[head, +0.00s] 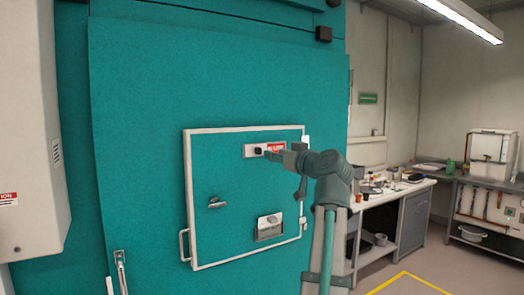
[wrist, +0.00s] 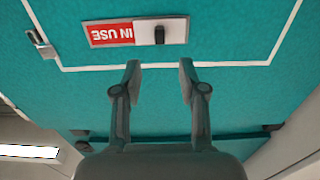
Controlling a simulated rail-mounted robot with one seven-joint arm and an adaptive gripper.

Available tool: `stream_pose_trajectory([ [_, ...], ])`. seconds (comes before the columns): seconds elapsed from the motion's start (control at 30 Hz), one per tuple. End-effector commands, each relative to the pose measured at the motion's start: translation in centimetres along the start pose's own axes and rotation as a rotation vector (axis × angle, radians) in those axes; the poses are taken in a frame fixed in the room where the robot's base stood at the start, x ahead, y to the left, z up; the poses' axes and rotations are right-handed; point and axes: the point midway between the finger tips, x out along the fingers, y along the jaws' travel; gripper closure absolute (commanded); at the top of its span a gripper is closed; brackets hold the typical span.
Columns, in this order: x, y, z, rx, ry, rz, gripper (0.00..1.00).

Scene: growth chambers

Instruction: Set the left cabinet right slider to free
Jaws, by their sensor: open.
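The slider (head: 258,151) is a small black knob on a pale plate at the top of a white-framed door on the teal cabinet. The knob sits towards the plate's left in the head view, and a red label shows to its right. In the wrist view, which is upside down, the knob (wrist: 159,35) stands beside the red label, which reads IN USE (wrist: 111,34). My gripper (wrist: 159,66) is open and empty, its two fingers apart and pointing at the plate, roughly in line with the knob. In the head view my gripper (head: 275,156) partly overlaps the label. I see no contact with the knob.
The white-framed door (head: 225,225) has a latch handle (head: 217,202), a pull bar at its left edge and a small card holder (head: 270,227). A hinge or latch piece (wrist: 40,44) shows near the plate. A workbench (head: 400,190) with clutter stands to the right.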

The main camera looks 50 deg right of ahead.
Motion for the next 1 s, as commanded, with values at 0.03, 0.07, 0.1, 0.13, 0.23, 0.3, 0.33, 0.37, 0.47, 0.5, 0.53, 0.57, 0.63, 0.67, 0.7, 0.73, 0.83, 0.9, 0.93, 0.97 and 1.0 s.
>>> stream_pose_trajectory([
  [0.03, 1.0, 0.0, -0.3, 0.002, -0.002, -0.003, 0.58],
  [0.07, 1.6, 0.0, -0.3, 0.002, -0.003, -0.003, 0.58],
  [0.1, 2.2, 0.0, -0.3, 0.002, -0.002, -0.002, 0.58],
  [0.13, 2.8, 0.0, -0.3, 0.002, -0.003, -0.002, 0.58],
  [0.23, 4.5, 0.0, -0.3, 0.002, -0.003, -0.002, 0.58],
  [0.3, 5.7, 0.0, -0.3, 0.001, -0.003, -0.002, 0.58],
  [0.33, 6.1, 0.0, -0.2, 0.001, -0.003, -0.002, 0.58],
  [0.37, 6.5, 0.0, -0.2, 0.001, -0.003, -0.001, 0.58],
  [0.47, 7.6, 0.0, -0.2, 0.001, -0.003, -0.001, 0.58],
  [0.5, 7.9, 0.0, -0.1, 0.001, -0.003, 0.000, 0.58],
  [0.53, 8.1, 0.0, -0.1, 0.001, -0.003, 0.000, 0.58],
  [0.57, 8.3, 0.0, -0.1, 0.001, -0.002, 0.000, 0.58],
  [0.63, 8.6, 0.0, 0.0, 0.001, -0.003, 0.001, 0.58],
  [0.67, 8.6, 0.0, 0.1, 0.001, -0.003, 0.001, 0.58],
  [0.7, 8.7, 0.0, 0.1, 0.001, -0.003, 0.001, 0.58],
  [0.73, 8.7, 0.0, 0.1, 0.001, -0.003, 0.001, 0.58],
  [0.83, 8.7, 0.0, 0.1, 0.001, -0.003, 0.001, 0.58],
  [0.9, 8.7, 0.0, 0.1, 0.001, -0.003, 0.001, 0.58],
  [0.93, 8.7, 0.0, 0.1, 0.001, -0.003, 0.001, 0.58],
  [0.97, 8.7, 0.0, 0.1, 0.001, -0.003, 0.001, 0.63],
  [1.0, 8.7, 0.0, 0.1, 0.001, -0.003, 0.001, 0.70],
])
